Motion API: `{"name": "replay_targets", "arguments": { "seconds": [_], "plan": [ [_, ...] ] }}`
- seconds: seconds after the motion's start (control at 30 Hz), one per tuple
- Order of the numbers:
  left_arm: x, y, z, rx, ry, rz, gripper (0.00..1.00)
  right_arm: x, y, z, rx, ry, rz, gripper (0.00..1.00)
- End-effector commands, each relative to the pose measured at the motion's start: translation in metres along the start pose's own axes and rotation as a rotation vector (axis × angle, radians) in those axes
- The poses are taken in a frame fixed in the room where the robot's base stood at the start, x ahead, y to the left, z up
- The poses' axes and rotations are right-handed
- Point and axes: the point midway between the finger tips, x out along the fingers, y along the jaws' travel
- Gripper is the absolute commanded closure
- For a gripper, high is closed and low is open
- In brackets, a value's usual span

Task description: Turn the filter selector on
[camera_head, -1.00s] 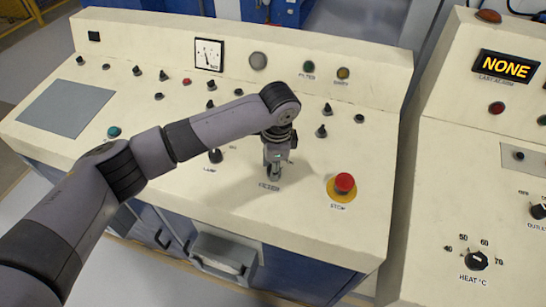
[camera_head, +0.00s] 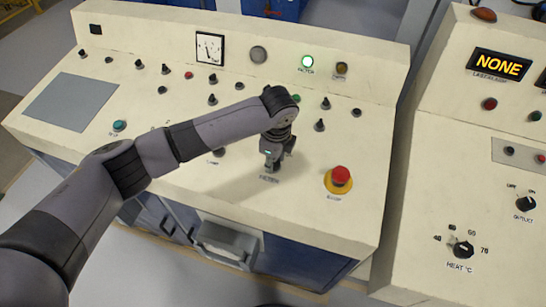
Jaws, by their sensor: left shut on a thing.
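The filter selector is a small knob on the cream console, above the printed FILTER label (camera_head: 269,179); my left gripper hides most or all of it. My left gripper (camera_head: 271,164) points down at the panel there and is shut on the selector. My right gripper is not in view.
A red STOP button (camera_head: 340,176) on a yellow ring is just right of my left gripper. The LAMP knob (camera_head: 218,151) is to its left. Several black knobs stand behind. A second console with the HEAT knob (camera_head: 463,249) is at the right.

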Motion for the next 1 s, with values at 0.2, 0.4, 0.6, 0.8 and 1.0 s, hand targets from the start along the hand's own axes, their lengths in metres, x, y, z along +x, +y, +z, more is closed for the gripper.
{"name": "replay_targets", "arguments": {
  "seconds": [0.2, 0.4, 0.6, 0.8, 1.0],
  "plan": [
    [-0.0009, -0.0008, -0.0008, 0.006, 0.002, -0.003, 0.97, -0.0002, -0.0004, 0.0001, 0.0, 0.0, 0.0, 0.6],
    [-0.0009, -0.0008, -0.0008, 0.005, 0.002, -0.003, 0.65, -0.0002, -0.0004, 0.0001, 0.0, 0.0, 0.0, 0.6],
    [-0.0005, -0.0004, -0.0004, 0.004, 0.001, -0.002, 0.52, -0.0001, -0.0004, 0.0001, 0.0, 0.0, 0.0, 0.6],
    [-0.0002, -0.0002, -0.0002, 0.003, 0.0, -0.001, 0.49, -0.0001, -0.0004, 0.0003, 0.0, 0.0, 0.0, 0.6],
    [-0.0038, -0.0005, -0.0002, 0.003, 0.001, -0.001, 0.49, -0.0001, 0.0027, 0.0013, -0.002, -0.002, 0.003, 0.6]
  ]
}}
